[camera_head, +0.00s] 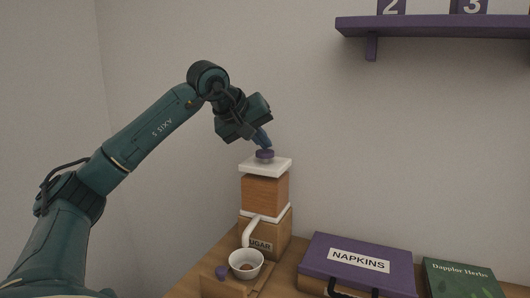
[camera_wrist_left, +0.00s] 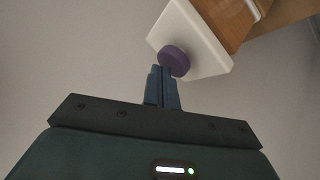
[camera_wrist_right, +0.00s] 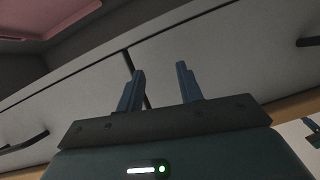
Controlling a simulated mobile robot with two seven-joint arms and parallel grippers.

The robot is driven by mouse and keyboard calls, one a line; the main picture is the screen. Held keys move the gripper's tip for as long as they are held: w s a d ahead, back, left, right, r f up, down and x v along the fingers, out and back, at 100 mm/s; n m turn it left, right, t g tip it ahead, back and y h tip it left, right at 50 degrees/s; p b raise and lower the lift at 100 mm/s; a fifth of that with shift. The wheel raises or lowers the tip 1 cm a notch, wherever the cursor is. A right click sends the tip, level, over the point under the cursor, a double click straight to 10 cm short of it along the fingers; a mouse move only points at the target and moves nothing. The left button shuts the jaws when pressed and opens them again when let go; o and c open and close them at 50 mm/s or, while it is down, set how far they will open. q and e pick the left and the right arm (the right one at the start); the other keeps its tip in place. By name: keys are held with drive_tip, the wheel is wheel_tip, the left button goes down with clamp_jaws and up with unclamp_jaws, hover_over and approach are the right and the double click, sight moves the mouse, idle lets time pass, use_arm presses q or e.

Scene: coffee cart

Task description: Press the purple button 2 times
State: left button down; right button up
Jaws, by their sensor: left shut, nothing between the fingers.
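The purple button (camera_head: 265,155) sits on a white plate (camera_head: 252,168) on top of a wooden dispenser (camera_head: 265,193). My left gripper (camera_head: 266,146) is shut and points down, with its fingertips right at the button's top. In the left wrist view the closed fingertips (camera_wrist_left: 164,70) meet the edge of the purple button (camera_wrist_left: 174,61); I cannot tell whether they touch or press it. My right gripper (camera_wrist_right: 160,74) shows only in the right wrist view, open and empty in front of grey drawer fronts.
A white bowl (camera_head: 246,264) stands below the dispenser's spout. A purple napkins box (camera_head: 318,254) and a green Dapplor Herbs box (camera_head: 455,281) lie to the right. A purple shelf (camera_head: 430,27) is high on the wall.

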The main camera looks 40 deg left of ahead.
sight(262, 152)
use_arm(q)
drive_tip(key=shift+f+b, duration=0.4)
drive_tip(key=shift+f, duration=0.3)
idle(0.3)
drive_tip(key=shift+r, duration=0.1)
drive_tip(key=shift+r+p, duration=1.2)
drive_tip(key=shift+p, duration=0.15)
wheel_tip(262, 152, up, 5)
drive_tip(key=p, duration=0.5)
idle(0.5)
